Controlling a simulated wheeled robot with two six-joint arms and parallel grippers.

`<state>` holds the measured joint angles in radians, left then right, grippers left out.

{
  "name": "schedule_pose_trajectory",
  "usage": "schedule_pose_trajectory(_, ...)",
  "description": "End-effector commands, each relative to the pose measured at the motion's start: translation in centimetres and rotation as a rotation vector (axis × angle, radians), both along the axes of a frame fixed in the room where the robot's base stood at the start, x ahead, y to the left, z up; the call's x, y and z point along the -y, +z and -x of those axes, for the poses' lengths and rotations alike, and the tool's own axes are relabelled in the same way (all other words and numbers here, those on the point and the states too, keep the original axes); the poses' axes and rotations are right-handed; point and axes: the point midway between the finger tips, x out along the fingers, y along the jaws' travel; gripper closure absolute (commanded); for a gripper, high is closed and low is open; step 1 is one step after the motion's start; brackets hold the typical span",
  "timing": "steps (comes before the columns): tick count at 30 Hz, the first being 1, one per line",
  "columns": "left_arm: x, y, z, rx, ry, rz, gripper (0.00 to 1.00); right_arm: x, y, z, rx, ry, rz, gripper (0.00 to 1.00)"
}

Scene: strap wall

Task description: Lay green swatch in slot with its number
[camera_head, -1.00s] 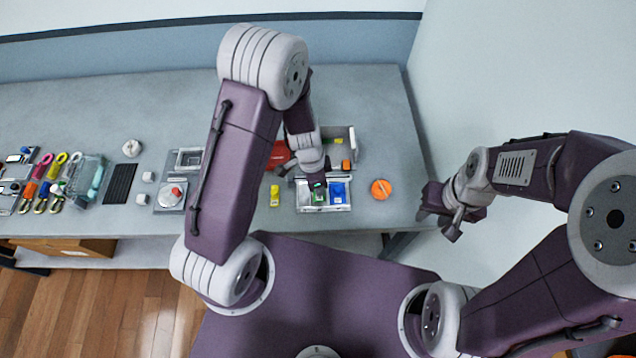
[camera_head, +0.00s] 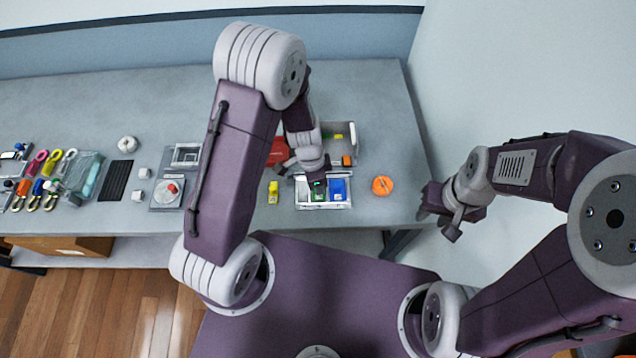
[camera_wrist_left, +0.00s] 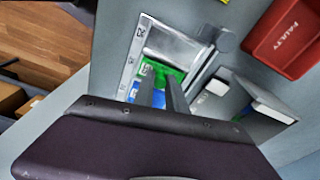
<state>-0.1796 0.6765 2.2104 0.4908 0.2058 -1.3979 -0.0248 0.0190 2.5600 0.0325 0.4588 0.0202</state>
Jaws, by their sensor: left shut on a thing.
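The green swatch (camera_head: 319,195) is at the middle of a pale slotted tray (camera_head: 323,206), left of a blue swatch (camera_head: 338,189). My left gripper (camera_head: 317,184) is over it, jaws shut on the green swatch. In the left wrist view the green swatch (camera_wrist_left: 172,73) shows around the fingers, between an empty metallic slot (camera_wrist_left: 178,46) and the blue swatch (camera_wrist_left: 130,90). Whether it rests flat is hidden by the fingers. Small printed labels (camera_wrist_left: 140,31) run along the tray edge; I cannot read them surely. My right gripper (camera_head: 452,219) is off the table's right end; its jaws are unclear.
A red bin marked FAULTY (camera_wrist_left: 285,35) stands behind the tray. An orange round thing (camera_head: 382,185) lies to the right and a yellow thing (camera_head: 273,192) to the left. A grey open box (camera_head: 343,140) is behind. Coloured clips (camera_head: 45,175) lie far left.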

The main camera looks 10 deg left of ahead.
Motion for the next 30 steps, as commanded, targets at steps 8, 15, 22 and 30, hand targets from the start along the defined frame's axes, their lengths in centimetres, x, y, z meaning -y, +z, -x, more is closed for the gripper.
schedule_pose_trajectory(8,-0.01,-0.02,0.00,0.000,0.000,0.000,1.00,0.00,-0.05,-0.01,0.000,0.000,0.000,0.64)
schedule_pose_trajectory(15,-0.01,-0.34,0.02,0.000,-0.001,0.000,1.00,0.00,-0.64,0.00,0.000,0.000,0.000,0.64)
schedule_pose_trajectory(22,-0.01,-0.29,0.03,0.000,0.000,0.000,1.00,0.00,-0.68,0.00,0.000,0.000,0.000,0.64)
schedule_pose_trajectory(30,-0.01,-0.28,0.03,0.000,0.000,0.000,0.58,0.00,-0.68,0.00,0.000,0.000,0.000,0.64)
